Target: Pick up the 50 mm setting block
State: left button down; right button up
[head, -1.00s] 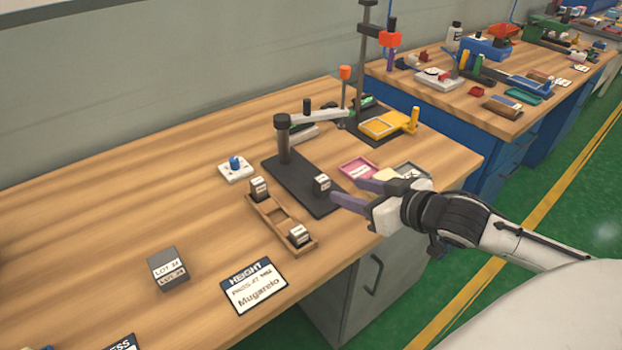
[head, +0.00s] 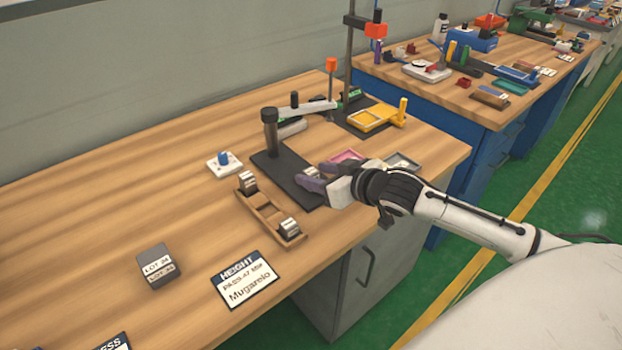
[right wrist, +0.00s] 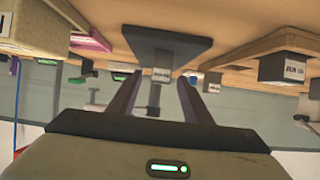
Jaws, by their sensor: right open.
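A small dark block with a white label (right wrist: 161,75) stands on the black base plate (head: 272,163) of the stand. My right gripper (head: 311,176) is open at the plate's front end. In the right wrist view its two fingers (right wrist: 157,82) show on either side of that block, with gaps. In the head view the fingers largely hide the block. Two similar labelled blocks, a rear one (head: 248,181) and a front one (head: 289,228), sit in the wooden rack (head: 265,213). The labels are too small to tell which block is 50 mm. My left gripper is not in view.
The stand's post (head: 270,135) rises behind the gripper. Pink (head: 346,156) and grey (head: 402,163) trays lie beyond it. A white blue-knobbed device (head: 224,165), a grey lot block (head: 157,266) and a height card (head: 244,279) lie left. The left bench top is mostly clear.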

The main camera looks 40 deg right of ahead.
jog(key=shift+w+f, duration=0.1)
jog(key=shift+w, duration=0.15)
jog(key=shift+c, duration=0.4)
grip_shut()
